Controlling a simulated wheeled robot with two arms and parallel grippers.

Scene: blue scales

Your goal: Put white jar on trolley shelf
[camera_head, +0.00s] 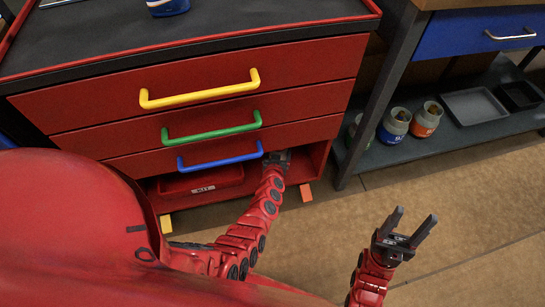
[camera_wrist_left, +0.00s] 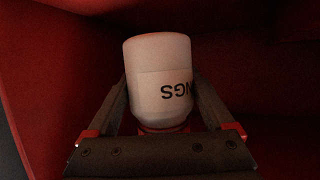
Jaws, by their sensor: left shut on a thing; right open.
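The white jar (camera_wrist_left: 158,62) shows in the left wrist view, with dark letters upside down on its label. My left gripper (camera_wrist_left: 160,100) is shut on it, one finger at each side. In the head view my left gripper (camera_head: 277,158) reaches into the open lower shelf (camera_head: 318,155) of the red trolley, below the blue handle. The jar and the fingertips are hidden there. I cannot tell whether the jar's base touches the shelf. My right gripper (camera_head: 411,228) is open and empty over the floor, right of the trolley.
A red bin (camera_head: 202,180) marked KIT sits on the trolley's lower shelf, left of my left gripper. Drawers with yellow, green and blue handles (camera_head: 220,155) are above. A workbench at right holds jars (camera_head: 427,119) and grey trays (camera_head: 473,106) on its low shelf. The floor is clear.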

